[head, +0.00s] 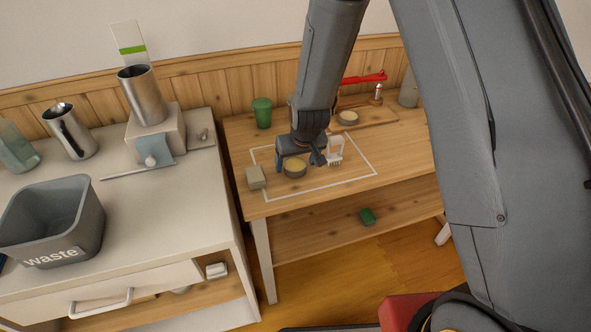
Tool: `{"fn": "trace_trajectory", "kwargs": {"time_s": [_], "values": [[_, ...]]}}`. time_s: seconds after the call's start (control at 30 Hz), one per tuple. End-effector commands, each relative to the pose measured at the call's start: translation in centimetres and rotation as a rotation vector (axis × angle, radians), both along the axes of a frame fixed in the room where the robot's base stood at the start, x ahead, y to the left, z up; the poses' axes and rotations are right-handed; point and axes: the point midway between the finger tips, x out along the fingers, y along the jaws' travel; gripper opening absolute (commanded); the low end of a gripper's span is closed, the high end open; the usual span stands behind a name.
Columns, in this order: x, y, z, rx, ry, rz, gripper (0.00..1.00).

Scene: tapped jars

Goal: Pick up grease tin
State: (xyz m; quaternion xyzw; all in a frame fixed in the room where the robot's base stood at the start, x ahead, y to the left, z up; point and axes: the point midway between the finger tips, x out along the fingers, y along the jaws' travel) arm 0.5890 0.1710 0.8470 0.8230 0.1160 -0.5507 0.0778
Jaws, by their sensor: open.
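A low round grey tin with a yellowish top (295,169), which looks like the grease tin, sits inside a white outlined rectangle on the wooden table (262,207). My gripper (299,166) reaches down over it, open, with one finger at the tin's left and the other at its right. I cannot tell whether the fingers touch it. A similar round tin with a pale top (348,117) sits on a wooden board (375,117) farther back; my arm hides part of that area.
A green cup (262,113) stands behind. At left, a white counter (150,215) holds a waste bin (54,222) and metal cylinders.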

Motion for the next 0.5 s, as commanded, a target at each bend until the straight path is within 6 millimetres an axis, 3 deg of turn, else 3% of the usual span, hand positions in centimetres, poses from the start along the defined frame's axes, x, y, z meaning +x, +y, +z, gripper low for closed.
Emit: {"fn": "trace_trajectory", "kwargs": {"time_s": [0.37, 0.5], "values": [[0.37, 0.18, -0.86, 0.001, -0.001, 0.000, 0.75], [0.37, 0.16, -0.85, 0.000, -0.001, 0.000, 0.53]]}}
